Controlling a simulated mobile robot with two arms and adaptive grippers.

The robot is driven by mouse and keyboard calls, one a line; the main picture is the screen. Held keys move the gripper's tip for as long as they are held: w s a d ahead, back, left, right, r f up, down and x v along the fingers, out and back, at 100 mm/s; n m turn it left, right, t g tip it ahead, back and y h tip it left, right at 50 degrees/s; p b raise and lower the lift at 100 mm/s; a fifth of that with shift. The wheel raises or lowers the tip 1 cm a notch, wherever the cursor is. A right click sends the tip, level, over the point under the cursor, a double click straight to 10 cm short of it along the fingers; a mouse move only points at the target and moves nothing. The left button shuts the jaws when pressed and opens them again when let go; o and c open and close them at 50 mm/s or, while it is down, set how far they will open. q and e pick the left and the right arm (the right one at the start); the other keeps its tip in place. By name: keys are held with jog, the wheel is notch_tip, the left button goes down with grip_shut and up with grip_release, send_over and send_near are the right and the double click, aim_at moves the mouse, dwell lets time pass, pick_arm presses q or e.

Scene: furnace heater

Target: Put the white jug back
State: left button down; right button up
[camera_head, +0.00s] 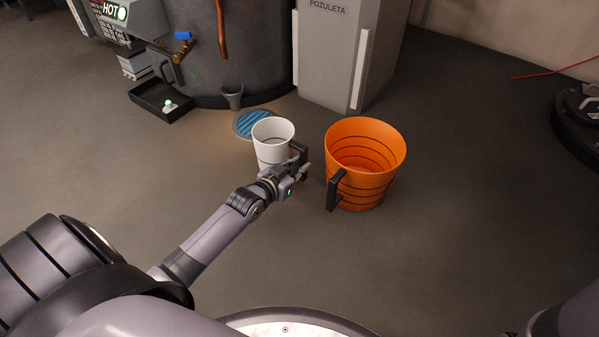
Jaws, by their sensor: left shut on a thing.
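The white jug (270,135) is upright near the middle of the view, with dark rings around it and a black handle on its right side. My left gripper (300,165) is at the jug's handle and shut on it; the fingers are small and partly merge with the handle. I cannot tell whether the jug's base touches the floor, since my wrist covers part of it. My right gripper is not in view; only a part of my right arm shows at the lower right corner.
A large orange jug (365,165) with a black handle stands just right of the white jug. Behind are a round blue-striped floor drain (255,124), a dark tank (205,60), a black tray (160,100) and a grey cabinet (335,60). Open floor lies left and right.

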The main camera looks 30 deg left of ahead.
pick_arm(q)
jog(key=shift+f, duration=0.1)
jog(key=c, duration=1.6)
grip_release()
